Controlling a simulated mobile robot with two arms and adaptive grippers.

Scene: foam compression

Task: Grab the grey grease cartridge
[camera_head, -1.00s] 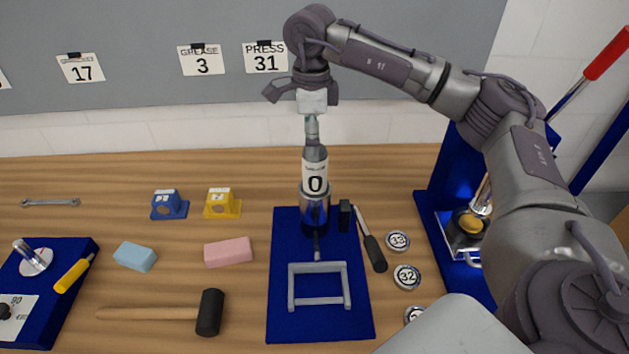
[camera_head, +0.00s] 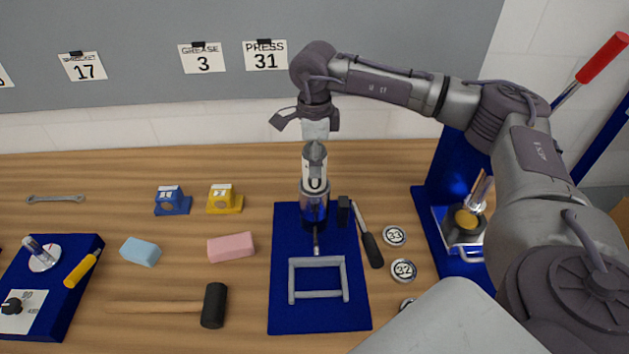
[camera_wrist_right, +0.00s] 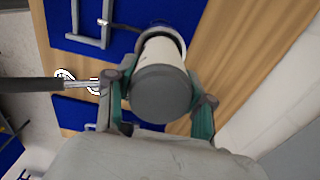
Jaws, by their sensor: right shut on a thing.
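The grey grease cartridge (camera_head: 315,168) has a grey top and a white label band with a dark marking. It stands upright with its lower part inside a metal cylinder (camera_head: 314,205) on a blue base (camera_head: 284,315). My right gripper (camera_head: 314,143) is above it, pointing down. In the right wrist view, the cartridge's grey round end (camera_wrist_right: 161,93) sits between the two fingers of the right gripper (camera_wrist_right: 158,100), which is shut on it. The lower part of the cartridge is hidden by the cylinder. My left gripper is not in view.
A grey frame handle (camera_head: 318,296) and a black-handled tool (camera_head: 371,249) lie near the cylinder. Round numbered tins (camera_head: 394,236) are to its right. A blue press (camera_head: 425,215) stands further right. A pink block (camera_head: 231,246) and a mallet (camera_head: 213,305) are left.

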